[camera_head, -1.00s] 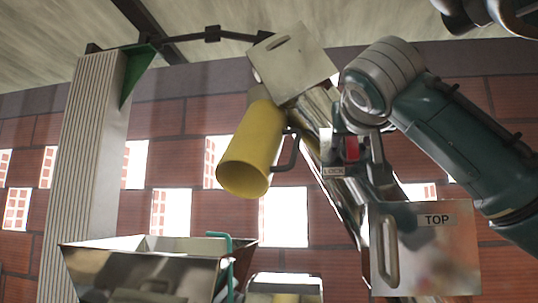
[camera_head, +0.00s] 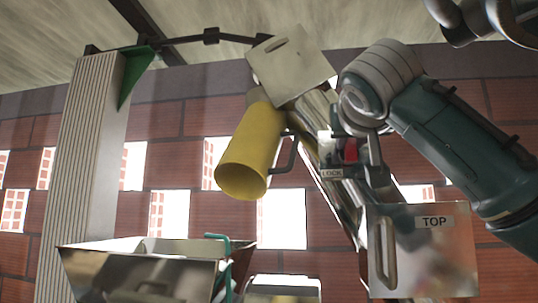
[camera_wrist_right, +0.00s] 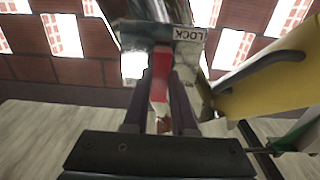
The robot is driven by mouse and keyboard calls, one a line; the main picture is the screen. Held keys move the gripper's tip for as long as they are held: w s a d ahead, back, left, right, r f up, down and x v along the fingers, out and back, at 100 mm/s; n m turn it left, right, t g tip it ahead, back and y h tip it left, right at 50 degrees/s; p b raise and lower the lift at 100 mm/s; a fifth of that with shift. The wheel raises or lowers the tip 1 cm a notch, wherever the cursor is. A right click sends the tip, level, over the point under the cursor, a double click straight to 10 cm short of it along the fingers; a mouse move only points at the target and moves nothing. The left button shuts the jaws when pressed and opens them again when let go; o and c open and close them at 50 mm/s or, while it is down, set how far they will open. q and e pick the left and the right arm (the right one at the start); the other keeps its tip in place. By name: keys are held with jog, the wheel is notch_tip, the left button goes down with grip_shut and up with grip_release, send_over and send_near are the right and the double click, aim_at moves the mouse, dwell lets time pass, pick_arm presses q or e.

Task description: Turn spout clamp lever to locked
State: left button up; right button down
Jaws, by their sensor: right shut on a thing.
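In the right wrist view, the two dark fingers of my right gripper (camera_wrist_right: 161,75) are closed around the red lever (camera_wrist_right: 159,88), just below the LOCK label (camera_wrist_right: 188,34). The yellow spout (camera_head: 250,152) hangs tilted left of the clamp, and its edge also shows in the right wrist view (camera_wrist_right: 262,88).
A steel plate marked TOP (camera_head: 428,250) with a slot handle stands below my right arm. A steel hopper (camera_head: 140,272) is at the lower left, near a ribbed pale column (camera_head: 82,170). A slotted steel plate (camera_head: 292,66) sits above the spout. Open space surrounds the spout's mouth.

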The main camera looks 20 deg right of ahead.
dwell(0.3)
jog(key=n, duration=0.1)
jog(key=n+b, duration=0.1)
jog(key=n, duration=0.1)
jog(key=shift+w+a+f, duration=0.15)
jog(key=n, duration=1)
jog(key=a+f+n, duration=0.1)
jog(key=n, duration=0.3)
jog(key=shift+w+f+n+b, duration=0.1)
jog(key=shift+w+n+b, duration=0.2)
jog(key=shift+n, duration=0.1)
jog(key=c, duration=0.7)
grip_release()
